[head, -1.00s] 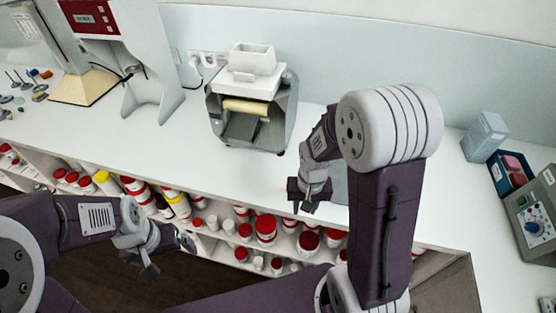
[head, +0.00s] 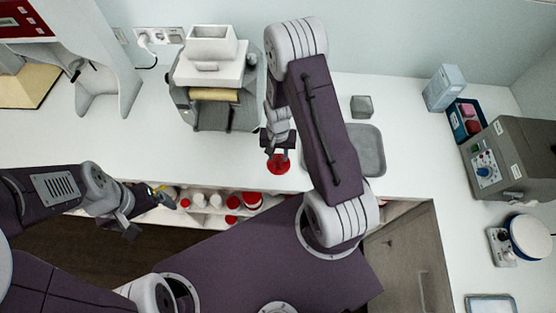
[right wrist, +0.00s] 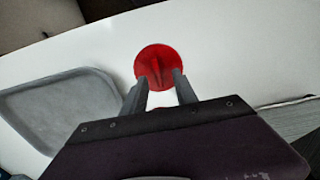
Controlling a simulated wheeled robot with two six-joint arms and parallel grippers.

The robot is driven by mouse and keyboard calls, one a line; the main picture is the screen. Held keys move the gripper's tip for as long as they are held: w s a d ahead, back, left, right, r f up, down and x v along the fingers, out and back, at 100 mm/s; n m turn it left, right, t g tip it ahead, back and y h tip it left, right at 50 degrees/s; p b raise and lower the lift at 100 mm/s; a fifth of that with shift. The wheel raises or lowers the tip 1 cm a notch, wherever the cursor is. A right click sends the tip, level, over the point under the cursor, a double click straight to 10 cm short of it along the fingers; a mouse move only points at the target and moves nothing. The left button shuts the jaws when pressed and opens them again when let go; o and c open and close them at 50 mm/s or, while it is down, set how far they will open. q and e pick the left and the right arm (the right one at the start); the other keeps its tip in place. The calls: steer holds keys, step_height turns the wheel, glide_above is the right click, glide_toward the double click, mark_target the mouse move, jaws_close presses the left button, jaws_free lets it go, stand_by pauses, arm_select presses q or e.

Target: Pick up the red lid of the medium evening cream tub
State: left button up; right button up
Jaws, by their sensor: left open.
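A round red lid (head: 278,164) lies on the white counter near its front edge, below my right gripper (head: 277,150). In the right wrist view the lid (right wrist: 155,62) is a red disc with darker streaks across its middle. I cannot tell whether anything is under it. In that view the fingers of my right gripper (right wrist: 160,84) are apart, with empty space between them, and their tips overlap the near edge of the lid. Whether they touch it is unclear. My left gripper (head: 131,229) is open and empty, low at the left in front of the shelf.
A grey tray (head: 371,140) lies right of the lid, partly behind my right arm. A grey-and-white roller mill (head: 215,115) stands behind, to the left. Several red-lidded tubs (head: 252,198) stand on the shelf under the counter. A small grey block (head: 361,106) sits behind the tray.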

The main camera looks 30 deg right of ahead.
mark_target(279, 163)
steer(key=shift+s+f, duration=0.2)
steer(key=shift+f, duration=0.4)
steer(key=shift+s+f, duration=0.2)
steer(key=shift+f, duration=0.35)
steer(key=shift+w+f, duration=0.1)
steer(key=shift+w, duration=0.1)
jaws_close()
arm_select(q)
steer(key=shift+s+r, duration=0.3)
steer(key=shift+r, duration=0.2)
arm_select(e)
steer(key=shift+s, duration=0.1)
